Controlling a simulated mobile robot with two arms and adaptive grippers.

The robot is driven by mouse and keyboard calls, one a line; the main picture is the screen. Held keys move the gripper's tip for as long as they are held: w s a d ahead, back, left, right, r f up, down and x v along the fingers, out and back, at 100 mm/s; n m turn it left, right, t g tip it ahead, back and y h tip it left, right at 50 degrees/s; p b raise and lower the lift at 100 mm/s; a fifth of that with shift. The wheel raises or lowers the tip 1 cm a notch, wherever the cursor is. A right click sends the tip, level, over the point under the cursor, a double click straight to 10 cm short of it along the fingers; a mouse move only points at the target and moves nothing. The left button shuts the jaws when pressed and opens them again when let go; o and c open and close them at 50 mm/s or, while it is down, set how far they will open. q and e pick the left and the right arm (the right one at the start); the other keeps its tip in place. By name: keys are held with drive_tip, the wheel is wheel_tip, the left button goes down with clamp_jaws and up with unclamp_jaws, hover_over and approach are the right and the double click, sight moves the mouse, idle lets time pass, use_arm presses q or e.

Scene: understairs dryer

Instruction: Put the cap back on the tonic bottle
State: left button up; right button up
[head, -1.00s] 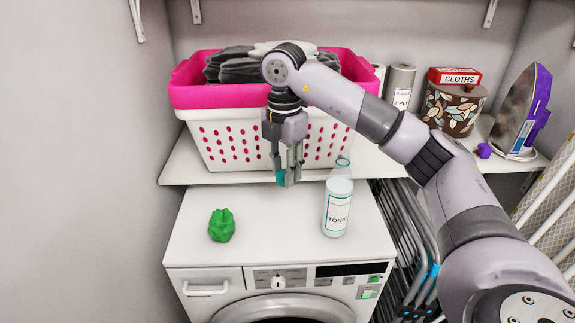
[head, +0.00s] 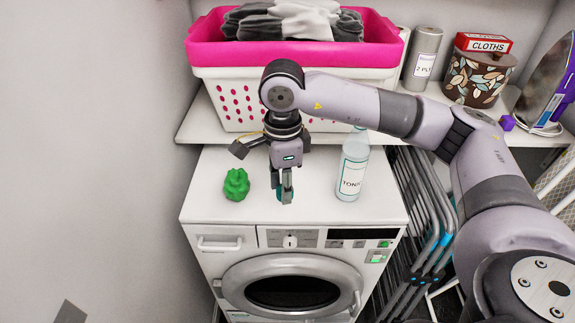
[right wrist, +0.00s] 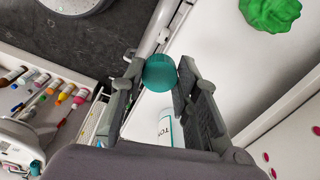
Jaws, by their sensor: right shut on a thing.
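The tonic bottle (head: 352,170), clear with a white label, stands upright on the white machine's top. My right arm hides its mouth in the head view. Its label shows beyond the fingers in the right wrist view (right wrist: 165,127). My right gripper (head: 283,197) points down above the machine top, left of the bottle and apart from it. It is shut on the teal cap (right wrist: 160,72), which sits between the fingertips in the right wrist view. In the head view the fingers mostly cover the cap.
A green lumpy object (head: 236,184) lies on the machine top (head: 215,210), left of my right gripper. A pink-and-white laundry basket (head: 230,105) stands on the shelf behind. Folded metal racks (head: 425,200) stand right of the machine. The front strip of the top is clear.

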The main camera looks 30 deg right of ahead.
drive_tip(key=s+a+f+n, duration=0.2)
drive_tip(key=s+n, duration=0.2)
drive_tip(key=n, duration=0.6)
drive_tip(key=s+a+f+n, duration=0.2)
drive_tip(key=s+a+n, duration=0.1)
drive_tip(key=n, duration=0.8)
drive_tip(key=shift+s+f, duration=0.2)
drive_tip(key=shift+s, duration=0.45)
